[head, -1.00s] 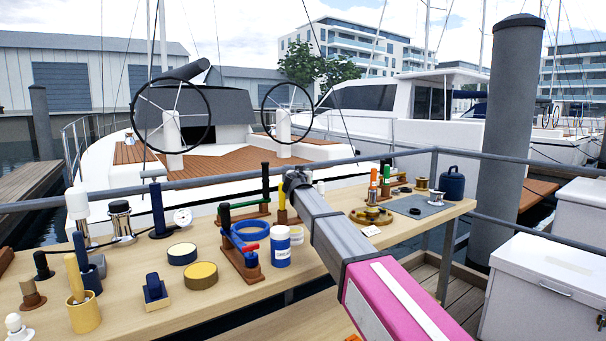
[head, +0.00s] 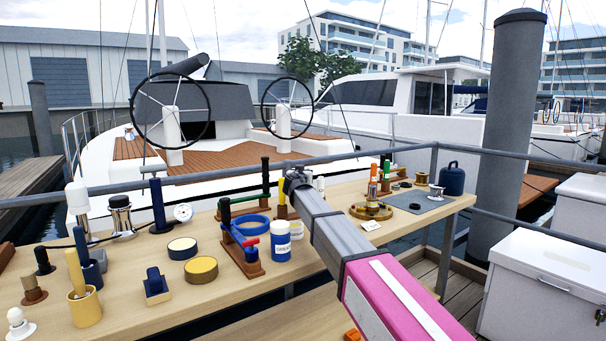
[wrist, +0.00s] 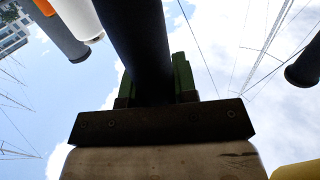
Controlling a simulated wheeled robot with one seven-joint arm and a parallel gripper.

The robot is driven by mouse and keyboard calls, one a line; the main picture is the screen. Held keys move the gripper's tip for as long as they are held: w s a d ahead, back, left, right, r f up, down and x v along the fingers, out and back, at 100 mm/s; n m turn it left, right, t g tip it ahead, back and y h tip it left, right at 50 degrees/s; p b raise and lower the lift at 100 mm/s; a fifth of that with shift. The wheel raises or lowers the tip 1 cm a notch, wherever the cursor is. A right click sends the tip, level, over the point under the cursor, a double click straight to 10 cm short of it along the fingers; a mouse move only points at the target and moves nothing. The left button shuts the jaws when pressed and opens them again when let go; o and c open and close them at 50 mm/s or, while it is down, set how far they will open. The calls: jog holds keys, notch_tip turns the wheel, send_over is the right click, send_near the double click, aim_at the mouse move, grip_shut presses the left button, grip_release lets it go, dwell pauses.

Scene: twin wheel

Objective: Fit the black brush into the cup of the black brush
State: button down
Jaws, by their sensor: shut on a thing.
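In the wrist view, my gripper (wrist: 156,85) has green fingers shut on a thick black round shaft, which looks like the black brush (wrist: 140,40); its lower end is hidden. In the head view my arm reaches over the table, and its far end hides my fingers and what they hold. At the table's left end stand a yellow cup (head: 86,311) with a yellow-handled brush in it, a blue holder (head: 92,272) and a brown holder (head: 34,293). I cannot tell which cup belongs to the black brush.
A yellow-topped round tin (head: 201,269) lies nearer the front. The wooden table (head: 225,305) has bare space in front.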

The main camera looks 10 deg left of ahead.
jog(key=shift+f, duration=0.95)
jog(key=c, duration=0.8)
grip_release()
jog(key=s, duration=0.7)
jog(key=shift+s+d, duration=0.2)
jog(key=shift+s, duration=0.05)
